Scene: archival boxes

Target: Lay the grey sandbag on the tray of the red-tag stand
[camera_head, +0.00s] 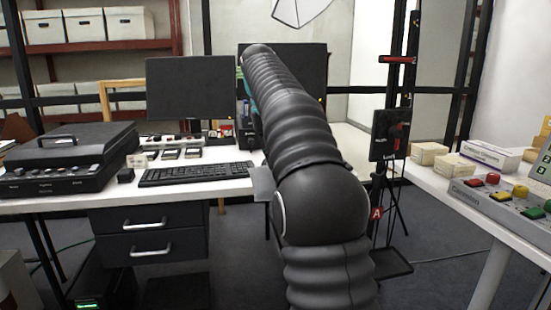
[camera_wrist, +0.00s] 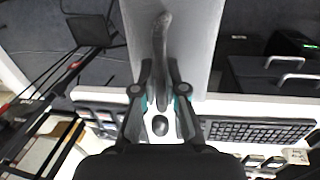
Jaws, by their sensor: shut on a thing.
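My gripper (camera_wrist: 161,72) is shut on the dark strap handle of the grey sandbag (camera_wrist: 190,40) in the wrist view. The sandbag is a flat light-grey slab there, above the floor and desk edge. In the head view only a grey corner of the sandbag (camera_head: 262,184) shows left of my arm, which hides the rest and my gripper. The red-tag stand (camera_head: 391,135) is a dark stand with red parts, right of my arm. Its dark tray (camera_head: 393,264) is low, near the floor, and looks empty. The tray also shows in the wrist view (camera_wrist: 94,30), apart from the sandbag.
A desk (camera_head: 60,205) with monitors, a keyboard (camera_head: 195,174) and a black case (camera_head: 70,160) stands left. A white table (camera_head: 440,190) with small boxes and a button panel (camera_head: 505,200) stands right. Open grey floor lies between them; a cable crosses it at right.

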